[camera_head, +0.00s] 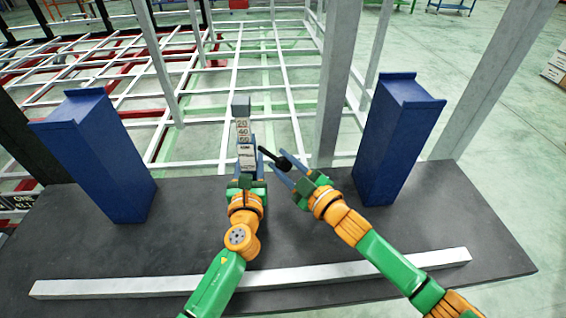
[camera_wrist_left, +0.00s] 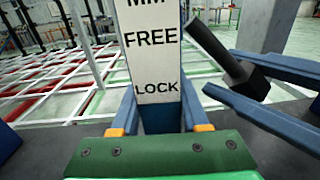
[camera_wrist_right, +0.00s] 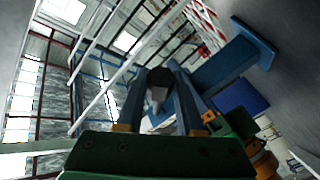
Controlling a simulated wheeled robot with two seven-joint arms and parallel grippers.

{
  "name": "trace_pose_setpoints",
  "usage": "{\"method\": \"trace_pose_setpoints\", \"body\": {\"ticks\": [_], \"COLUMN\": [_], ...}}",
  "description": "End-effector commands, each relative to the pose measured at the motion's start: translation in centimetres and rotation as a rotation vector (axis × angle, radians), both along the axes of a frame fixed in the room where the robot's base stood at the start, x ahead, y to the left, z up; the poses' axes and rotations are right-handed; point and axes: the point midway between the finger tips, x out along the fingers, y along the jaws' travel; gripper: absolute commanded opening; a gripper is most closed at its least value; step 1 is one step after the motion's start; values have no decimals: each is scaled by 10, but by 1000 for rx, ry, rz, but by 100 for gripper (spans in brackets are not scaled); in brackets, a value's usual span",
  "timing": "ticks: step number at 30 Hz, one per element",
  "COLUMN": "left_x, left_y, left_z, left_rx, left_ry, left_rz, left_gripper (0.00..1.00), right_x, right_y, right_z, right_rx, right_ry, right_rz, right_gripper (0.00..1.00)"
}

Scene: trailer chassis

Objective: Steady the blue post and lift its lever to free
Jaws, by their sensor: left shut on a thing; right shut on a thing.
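The blue post (camera_wrist_left: 160,118) stands upright at the middle of the dark deck, with a white scale plate (camera_head: 245,140) on its near face. The plate reads FREE above LOCK in the left wrist view. My left gripper (camera_head: 246,168) is shut around the lower post, a finger on each side. The black lever (camera_head: 270,156) lies tilted just right of the post; its one end is about level with the word FREE in the left wrist view (camera_wrist_left: 215,45). My right gripper (camera_wrist_right: 160,90) is shut on the lever's thick dark end. The lever's pivot is hidden.
Large blue columns stand on the deck at left (camera_head: 100,155) and right (camera_head: 397,140). A grey upright (camera_head: 338,80) rises behind my right gripper. A pale bar (camera_head: 130,287) lies along the deck's near edge. A white lattice frame (camera_head: 235,60) spreads beyond.

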Motion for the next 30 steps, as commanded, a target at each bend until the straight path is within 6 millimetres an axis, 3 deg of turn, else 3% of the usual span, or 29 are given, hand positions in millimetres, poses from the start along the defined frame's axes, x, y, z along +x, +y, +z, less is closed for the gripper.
{"method": "trace_pose_setpoints", "body": {"ticks": [17,30], "left_x": [0,0], "left_y": [1,0], "left_z": [0,-1], "left_rx": [0,1], "left_ry": [1,1], "left_rz": [3,1], "left_gripper": [0,0], "right_x": [0,0], "right_y": [-2,-15], "right_z": [4,27], "right_rx": [-47,-390], "right_ry": [-1,13], "right_rz": [3,0], "right_gripper": [0,0]}}
